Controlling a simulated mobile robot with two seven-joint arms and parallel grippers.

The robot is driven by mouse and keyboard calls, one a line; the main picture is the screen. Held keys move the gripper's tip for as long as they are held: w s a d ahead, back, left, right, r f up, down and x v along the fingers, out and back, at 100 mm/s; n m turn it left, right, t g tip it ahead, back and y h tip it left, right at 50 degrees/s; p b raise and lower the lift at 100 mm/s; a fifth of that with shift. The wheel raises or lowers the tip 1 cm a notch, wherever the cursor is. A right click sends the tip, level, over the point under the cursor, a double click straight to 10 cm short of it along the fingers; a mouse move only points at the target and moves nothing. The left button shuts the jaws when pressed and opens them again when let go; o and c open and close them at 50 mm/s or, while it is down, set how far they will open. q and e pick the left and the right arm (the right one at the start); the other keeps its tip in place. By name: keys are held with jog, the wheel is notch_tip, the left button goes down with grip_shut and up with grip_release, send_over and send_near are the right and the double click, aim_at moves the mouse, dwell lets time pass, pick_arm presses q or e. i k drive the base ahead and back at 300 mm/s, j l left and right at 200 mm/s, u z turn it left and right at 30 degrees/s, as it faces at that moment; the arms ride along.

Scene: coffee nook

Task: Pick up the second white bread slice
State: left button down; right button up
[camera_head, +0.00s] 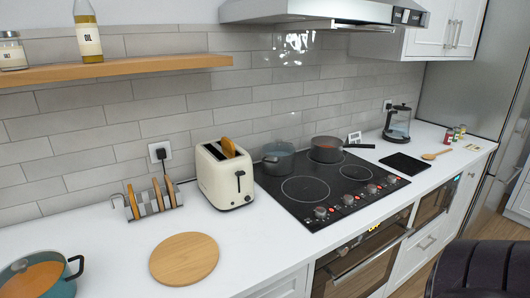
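A toast rack (148,207) stands on the white counter at the left. It holds upright bread slices with brown crusts, seen nearly edge-on: a left one (133,201), a middle one (158,194) and a right one (170,191). A cream toaster (222,180) stands to the right of the rack. One bread slice (229,147) sticks up out of its slot. I cannot tell which slice is the second white one.
A round wooden board (184,259) lies in front of the rack. A teal pot (40,276) stands at the lower left. A black cooktop (328,186) with pots is right of the toaster. A wooden shelf (115,68) hangs above. Bare counter surrounds the board.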

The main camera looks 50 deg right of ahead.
aim_at(227, 145)
jog(key=z, duration=1.3)
